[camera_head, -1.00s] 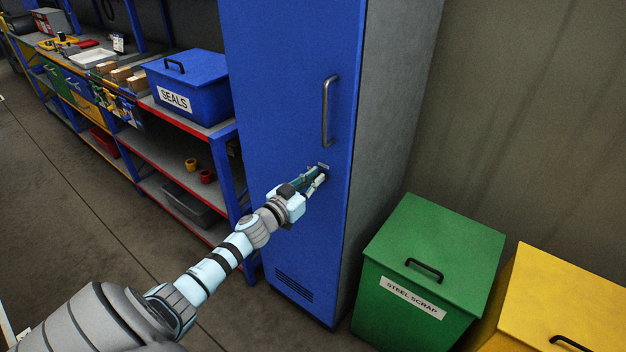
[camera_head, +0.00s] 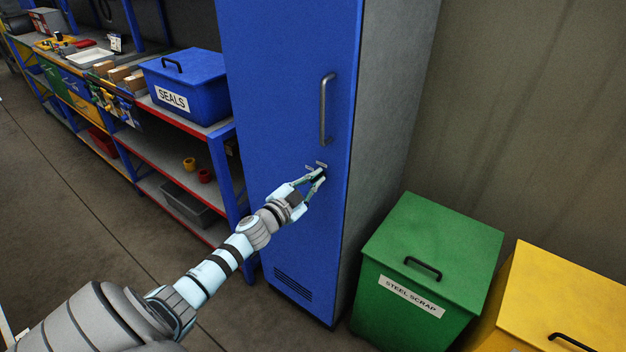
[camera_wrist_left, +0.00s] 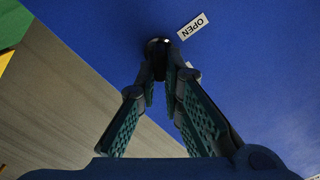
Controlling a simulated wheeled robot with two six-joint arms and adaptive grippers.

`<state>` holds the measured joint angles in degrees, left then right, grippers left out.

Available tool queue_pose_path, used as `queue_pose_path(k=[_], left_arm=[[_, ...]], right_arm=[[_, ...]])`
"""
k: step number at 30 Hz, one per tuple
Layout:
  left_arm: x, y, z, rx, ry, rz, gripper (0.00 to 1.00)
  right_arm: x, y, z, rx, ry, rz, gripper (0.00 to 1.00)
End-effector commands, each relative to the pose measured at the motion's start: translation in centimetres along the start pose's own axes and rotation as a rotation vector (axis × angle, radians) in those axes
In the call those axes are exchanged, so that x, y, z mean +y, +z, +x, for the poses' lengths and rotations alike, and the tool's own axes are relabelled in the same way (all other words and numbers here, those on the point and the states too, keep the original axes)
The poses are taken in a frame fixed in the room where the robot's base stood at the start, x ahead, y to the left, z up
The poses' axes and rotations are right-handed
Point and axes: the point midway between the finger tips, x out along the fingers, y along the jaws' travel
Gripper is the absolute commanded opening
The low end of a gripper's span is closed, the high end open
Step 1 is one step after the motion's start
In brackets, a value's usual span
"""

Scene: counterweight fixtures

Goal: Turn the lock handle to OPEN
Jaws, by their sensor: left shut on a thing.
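The tall blue locker (camera_head: 285,110) has a small lock below its long grey door pull (camera_head: 327,108). In the left wrist view the lock handle (camera_wrist_left: 157,45) is a small dark round piece with a shiny spot, mostly hidden behind the fingertips. An OPEN label (camera_wrist_left: 193,26) is on the blue door beside it, and a second pale label is partly hidden behind the fingers. My left gripper (camera_head: 319,177) is at the lock, its fingertips closed together on the handle. The exact angle of the handle cannot be told.
A green STEEL SCRAP bin (camera_head: 428,265) and a yellow bin (camera_head: 565,300) stand to the right of the locker. A shelf rack with a blue SEALS box (camera_head: 187,88) stands to the left. The floor in front is clear.

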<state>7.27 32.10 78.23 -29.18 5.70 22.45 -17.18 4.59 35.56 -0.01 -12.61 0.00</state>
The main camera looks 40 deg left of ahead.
Motion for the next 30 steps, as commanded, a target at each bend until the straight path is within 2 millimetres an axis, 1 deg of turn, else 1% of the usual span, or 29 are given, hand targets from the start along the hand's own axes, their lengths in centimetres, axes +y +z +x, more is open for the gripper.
queue_pose_path(k=[1,18,24,30], left_arm=[[0.2,0.2,-0.1,-0.004,0.001,0.038,0.0],[0.7,0.4,-0.1,-0.004,0.002,0.576,0.0],[0.8,0.5,0.0,-0.004,0.002,0.732,0.0],[0.8,0.6,0.0,-0.004,0.002,0.842,0.0]], right_arm=[[0.0,0.0,0.1,0.0,0.0,0.0,0.4],[-0.1,0.1,1.0,0.0,0.0,0.0,0.4],[-0.1,0.1,1.3,0.0,0.0,0.0,0.4],[-0.1,0.2,1.5,0.0,0.0,0.0,0.4]])
